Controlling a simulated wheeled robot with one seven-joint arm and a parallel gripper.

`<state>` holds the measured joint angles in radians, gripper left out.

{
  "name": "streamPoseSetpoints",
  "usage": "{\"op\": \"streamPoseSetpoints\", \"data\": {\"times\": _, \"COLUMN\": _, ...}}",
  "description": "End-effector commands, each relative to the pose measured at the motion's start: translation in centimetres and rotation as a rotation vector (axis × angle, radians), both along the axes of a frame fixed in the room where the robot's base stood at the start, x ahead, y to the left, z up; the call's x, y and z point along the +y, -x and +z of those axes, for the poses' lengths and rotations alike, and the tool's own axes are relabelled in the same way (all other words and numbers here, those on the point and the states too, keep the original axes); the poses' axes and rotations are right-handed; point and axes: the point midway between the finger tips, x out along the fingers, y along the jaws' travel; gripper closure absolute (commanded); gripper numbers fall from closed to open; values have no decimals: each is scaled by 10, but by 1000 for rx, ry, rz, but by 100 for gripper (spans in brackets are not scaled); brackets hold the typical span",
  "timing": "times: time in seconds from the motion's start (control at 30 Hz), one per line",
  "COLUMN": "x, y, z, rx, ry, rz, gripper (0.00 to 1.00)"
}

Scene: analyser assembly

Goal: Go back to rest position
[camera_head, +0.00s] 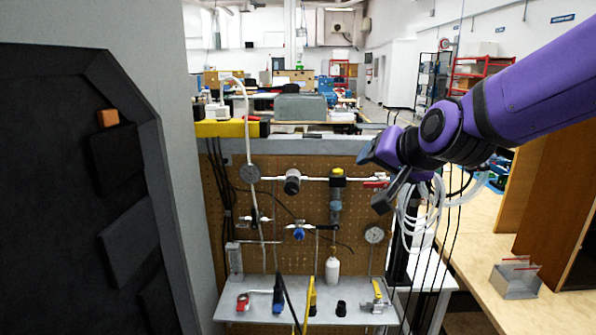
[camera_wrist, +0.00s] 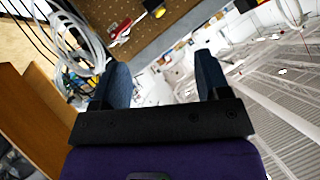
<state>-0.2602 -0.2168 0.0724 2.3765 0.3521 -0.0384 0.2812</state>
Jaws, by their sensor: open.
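My gripper (camera_head: 376,176) is at the right of the head view, at the end of my purple arm, in front of the upper right part of the pegboard panel (camera_head: 288,240). In the wrist view my gripper (camera_wrist: 166,82) shows two dark blue fingers spread apart with nothing between them. The pegboard also shows at the top of the wrist view (camera_wrist: 160,35), tilted. A red-handled valve (camera_head: 376,181) on the panel is close beside the gripper in the picture; the gap in depth is hard to tell.
A grey shelf (camera_head: 330,312) below the panel holds a white bottle (camera_head: 332,268), a red tool (camera_head: 243,301) and a yellow-handled part (camera_head: 377,290). Coiled white hoses (camera_head: 420,215) hang right of the panel. A wooden table (camera_head: 480,265) carries a small metal box (camera_head: 516,279). A dark cabinet (camera_head: 70,200) stands left.

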Motion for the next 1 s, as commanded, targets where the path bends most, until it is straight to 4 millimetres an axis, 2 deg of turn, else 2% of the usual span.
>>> {"op": "streamPoseSetpoints", "data": {"times": 0.03, "x": -14, "y": 15, "z": 5, "rx": 19, "ry": 35, "rz": 14, "gripper": 31}}
{"op": "streamPoseSetpoints", "data": {"times": 0.2, "x": -55, "y": 69, "z": 9, "rx": 123, "ry": 172, "rz": 72, "gripper": 31}}
{"op": "streamPoseSetpoints", "data": {"times": 0.4, "x": -101, "y": 142, "z": 4, "rx": 265, "ry": 329, "rz": 122, "gripper": 31}}
{"op": "streamPoseSetpoints", "data": {"times": 0.6, "x": -135, "y": 204, "z": -4, "rx": 396, "ry": 438, "rz": 148, "gripper": 31}}
{"op": "streamPoseSetpoints", "data": {"times": 0.7, "x": -143, "y": 223, "z": -8, "rx": 438, "ry": 468, "rz": 155, "gripper": 31}}
{"op": "streamPoseSetpoints", "data": {"times": 0.8, "x": -147, "y": 232, "z": -9, "rx": 461, "ry": 482, "rz": 158, "gripper": 31}}
{"op": "streamPoseSetpoints", "data": {"times": 1.0, "x": -148, "y": 234, "z": -10, "rx": 468, "ry": 485, "rz": 160, "gripper": 31}}
